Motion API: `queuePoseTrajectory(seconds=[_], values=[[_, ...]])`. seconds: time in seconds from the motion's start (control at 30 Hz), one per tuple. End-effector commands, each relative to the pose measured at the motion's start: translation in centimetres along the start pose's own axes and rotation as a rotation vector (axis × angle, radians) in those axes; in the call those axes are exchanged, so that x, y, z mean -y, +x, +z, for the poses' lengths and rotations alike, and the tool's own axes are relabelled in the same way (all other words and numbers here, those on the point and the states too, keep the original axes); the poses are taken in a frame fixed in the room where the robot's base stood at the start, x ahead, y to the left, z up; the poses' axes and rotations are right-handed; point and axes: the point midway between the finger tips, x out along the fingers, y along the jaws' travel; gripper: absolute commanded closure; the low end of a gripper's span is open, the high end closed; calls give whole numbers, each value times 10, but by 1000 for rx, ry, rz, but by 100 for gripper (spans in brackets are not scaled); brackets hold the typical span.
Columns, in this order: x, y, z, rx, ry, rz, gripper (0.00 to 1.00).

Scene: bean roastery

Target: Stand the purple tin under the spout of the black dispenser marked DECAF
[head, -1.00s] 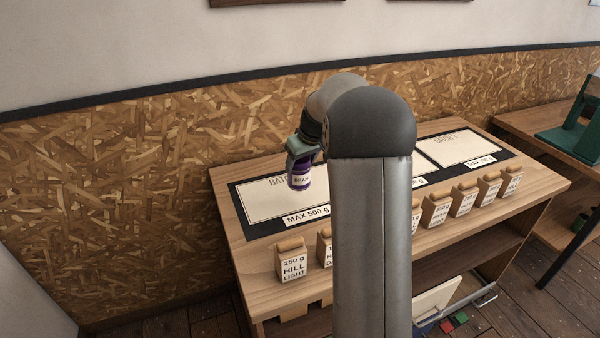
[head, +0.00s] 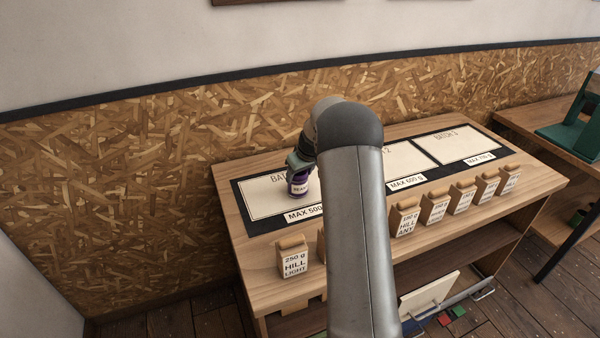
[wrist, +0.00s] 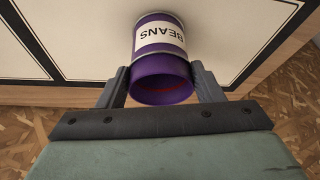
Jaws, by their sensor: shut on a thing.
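The purple tin (head: 299,185) has a white label reading BEANS. It is held over the left batch panel at the left of the wooden bench; whether it touches the panel I cannot tell. In the wrist view the tin (wrist: 162,75) sits between the two fingers of my gripper (wrist: 163,88), which is shut on it. In the head view my gripper (head: 298,168) is partly hidden by my arm. The black dispenser marked DECAF and its spout are not in view.
The bench (head: 236,205) carries white batch panels with MAX labels. A green stand (head: 573,135) is on the table at the far right. An OSB wall panel (head: 130,200) rises behind.

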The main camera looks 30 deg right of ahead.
Motion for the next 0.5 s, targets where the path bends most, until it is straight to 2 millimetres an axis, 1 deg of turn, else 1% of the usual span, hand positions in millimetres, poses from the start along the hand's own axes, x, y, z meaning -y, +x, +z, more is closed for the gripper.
queuePoseTrajectory(seconds=[0.13, 0.17, 0.2, 0.23, 0.5], values=[[0, 4, 2, 0, 0, 0, 77], [0, 3, 1, 0, 0, 0, 34], [0, 3, 1, 0, 0, 0, 23], [0, 3, 1, 0, 0, 0, 18], [0, 2, 1, 0, 0, 0, 18]])
